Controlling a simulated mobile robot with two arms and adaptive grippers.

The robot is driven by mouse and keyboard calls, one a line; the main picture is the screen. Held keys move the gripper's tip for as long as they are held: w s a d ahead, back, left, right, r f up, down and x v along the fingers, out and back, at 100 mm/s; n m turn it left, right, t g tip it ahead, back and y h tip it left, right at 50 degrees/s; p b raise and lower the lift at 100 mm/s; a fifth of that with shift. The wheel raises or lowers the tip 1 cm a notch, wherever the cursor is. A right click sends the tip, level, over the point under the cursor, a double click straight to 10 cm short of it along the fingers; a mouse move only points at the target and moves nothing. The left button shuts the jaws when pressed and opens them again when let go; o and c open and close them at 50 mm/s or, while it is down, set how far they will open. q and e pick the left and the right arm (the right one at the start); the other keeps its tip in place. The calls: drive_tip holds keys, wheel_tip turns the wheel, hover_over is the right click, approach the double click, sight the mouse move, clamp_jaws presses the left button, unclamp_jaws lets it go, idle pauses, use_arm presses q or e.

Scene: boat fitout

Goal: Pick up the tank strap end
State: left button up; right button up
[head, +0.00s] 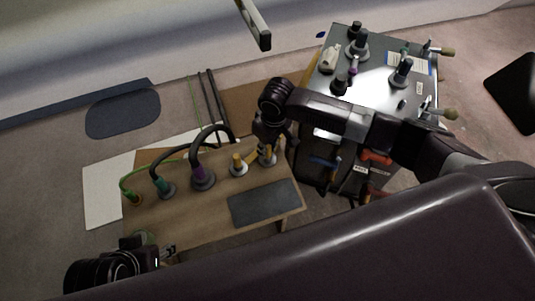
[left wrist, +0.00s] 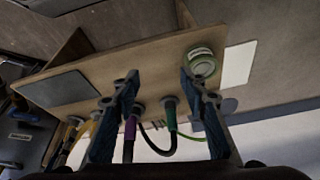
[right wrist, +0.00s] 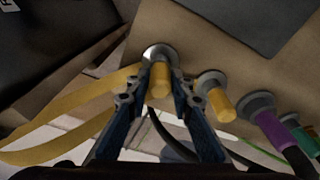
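The tank strap end appears to be a yellow cylindrical grip on a round grey fitting (right wrist: 160,80), with yellow strap (right wrist: 75,98) running off to the left. It stands on the wooden bench, where its yellow part (head: 267,159) also shows in the head view. My right gripper (right wrist: 160,72) has its fingertips close against both sides of the yellow grip, narrower apart than my left fingers; it looks shut on it. My left gripper (left wrist: 160,78) is open and empty near the bench's front left; it also shows in the head view (head: 168,252).
On the wooden bench (head: 205,225) stand a second yellow fitting (head: 238,165), a purple hose end (head: 203,178), a teal one (head: 165,188) and a green one (head: 131,197). A dark mat (head: 264,203) lies in front. A grey metal unit (head: 375,75) stands behind right.

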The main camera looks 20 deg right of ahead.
clamp_jaws()
drive_tip(key=shift+r, duration=0.2)
wheel_tip(320, 180, up, 6)
drive_tip(key=p, duration=0.2)
drive_tip(key=shift+r+p, duration=0.2)
drive_tip(key=shift+p, duration=0.1)
wheel_tip(320, 180, up, 3)
drive_tip(key=shift+f+p, duration=0.15)
drive_tip(key=shift+p, duration=0.25)
use_arm(q)
drive_tip(key=shift+s+f+g, duration=0.1)
drive_tip(key=shift+f+g, duration=0.3)
drive_tip(key=shift+f, duration=1)
use_arm(e)
drive_tip(key=shift+r, duration=0.3)
